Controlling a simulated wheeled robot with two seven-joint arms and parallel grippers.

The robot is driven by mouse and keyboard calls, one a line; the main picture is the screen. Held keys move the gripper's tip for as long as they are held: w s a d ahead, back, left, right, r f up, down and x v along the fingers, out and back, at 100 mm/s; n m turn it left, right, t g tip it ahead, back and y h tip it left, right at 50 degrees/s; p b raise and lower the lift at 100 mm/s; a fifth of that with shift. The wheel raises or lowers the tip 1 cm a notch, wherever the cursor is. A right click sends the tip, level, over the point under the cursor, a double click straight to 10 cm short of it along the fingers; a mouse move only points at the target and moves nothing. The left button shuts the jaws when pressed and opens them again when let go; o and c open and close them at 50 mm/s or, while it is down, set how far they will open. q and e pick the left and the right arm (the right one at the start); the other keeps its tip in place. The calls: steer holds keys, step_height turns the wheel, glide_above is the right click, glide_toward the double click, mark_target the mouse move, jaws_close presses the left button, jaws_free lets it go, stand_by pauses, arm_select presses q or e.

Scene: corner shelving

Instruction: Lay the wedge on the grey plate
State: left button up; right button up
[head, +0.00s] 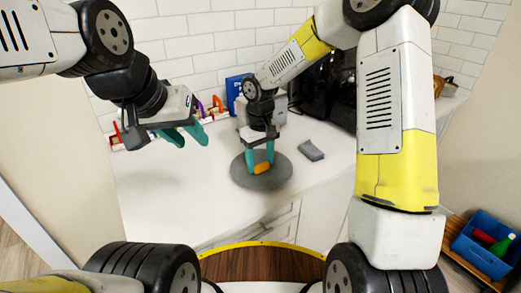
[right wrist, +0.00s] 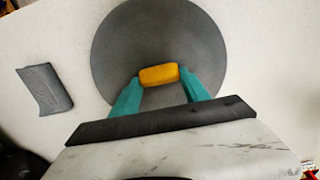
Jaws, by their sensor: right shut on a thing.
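The wedge (head: 262,169), a small orange-yellow block, is between the teal fingertips of my right gripper (head: 259,159). In the right wrist view the wedge (right wrist: 158,74) shows at the finger ends, with the gripper (right wrist: 160,92) shut on it. The round dark grey plate (head: 243,180) lies flat on the white counter. The wedge is over the plate's near part; I cannot tell whether it touches. The plate (right wrist: 145,30) fills the upper middle of the right wrist view. My left gripper (head: 186,135) is open and empty, above the counter to the left.
A grey folded-looking object (head: 311,150) lies on the counter right of the plate, apart from it. A blue box (head: 236,90) and small coloured items stand along the tiled wall. The counter (head: 160,190) left of the plate is clear. A blue bin (head: 482,250) is low at right.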

steer(key=shift+f, duration=0.1)
steer(key=o, duration=1.3)
step_height(320, 180, up, 11)
steer(key=s+d+r+m+t, duration=0.3)
steer(key=s+d+r, duration=0.6)
steer(key=s+r, duration=0.1)
steer(key=s+d+m+t, duration=0.1)
steer(key=s+d, duration=0.1)
steer(key=s, duration=0.1)
steer(key=s+d+r+m+t+y, duration=0.1)
steer(key=s, duration=0.3)
steer(key=s+d+m+t+y, duration=0.1)
steer(key=s+d, duration=0.1)
steer(key=s, duration=0.1)
steer(key=shift+s+d+r, duration=0.2)
steer(key=shift+s+d, duration=0.15)
steer(key=shift+s, duration=0.05)
